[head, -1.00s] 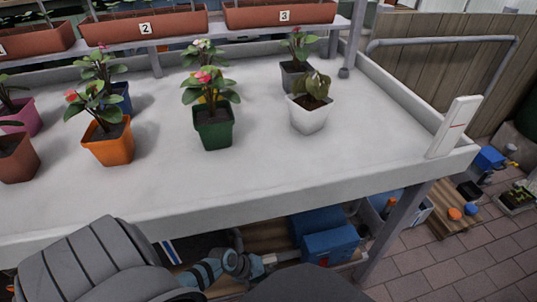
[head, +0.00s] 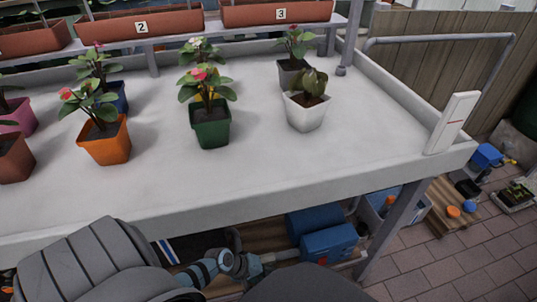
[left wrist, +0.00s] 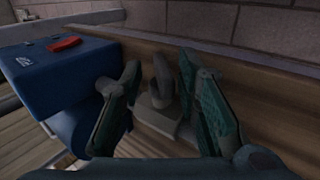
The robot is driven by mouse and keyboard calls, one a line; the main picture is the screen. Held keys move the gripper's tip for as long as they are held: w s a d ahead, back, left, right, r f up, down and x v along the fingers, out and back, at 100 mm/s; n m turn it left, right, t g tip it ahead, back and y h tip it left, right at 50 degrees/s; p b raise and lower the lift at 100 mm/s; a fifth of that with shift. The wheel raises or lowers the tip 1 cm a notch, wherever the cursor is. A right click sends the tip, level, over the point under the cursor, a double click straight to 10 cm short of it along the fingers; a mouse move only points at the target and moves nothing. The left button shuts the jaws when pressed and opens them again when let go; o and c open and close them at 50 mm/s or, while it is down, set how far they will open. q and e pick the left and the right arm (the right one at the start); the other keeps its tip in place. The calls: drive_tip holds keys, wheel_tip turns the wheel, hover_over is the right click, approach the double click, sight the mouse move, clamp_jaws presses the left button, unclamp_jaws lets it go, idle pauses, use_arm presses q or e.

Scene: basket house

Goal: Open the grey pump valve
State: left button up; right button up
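In the left wrist view, a grey upright piece that looks like the pump valve (left wrist: 160,82) stands on a grey base against a brown wooden board. My left gripper (left wrist: 164,85) has its two teal-padded fingers on either side of it, with gaps visible on both sides, so it is open and not clamped. The blue pump box (left wrist: 50,80) with a red switch on top is left of the gripper. In the head view, my left gripper (head: 240,265) is below the table edge, left of the blue box (head: 325,240). The valve cannot be made out there. My right gripper is not in view.
A white table (head: 290,165) with potted plants, including a green pot (head: 210,128) and a white pot (head: 305,113), overhangs the gripper. A brick wall (left wrist: 240,20) lies behind the board.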

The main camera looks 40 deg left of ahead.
use_arm(q)
drive_tip(key=shift+s+a+r, duration=0.15)
drive_tip(key=shift+r, duration=0.05)
drive_tip(key=v, duration=1.1)
drive_tip(key=shift+r, duration=0.25)
drive_tip(key=shift+s+a+f, duration=0.1)
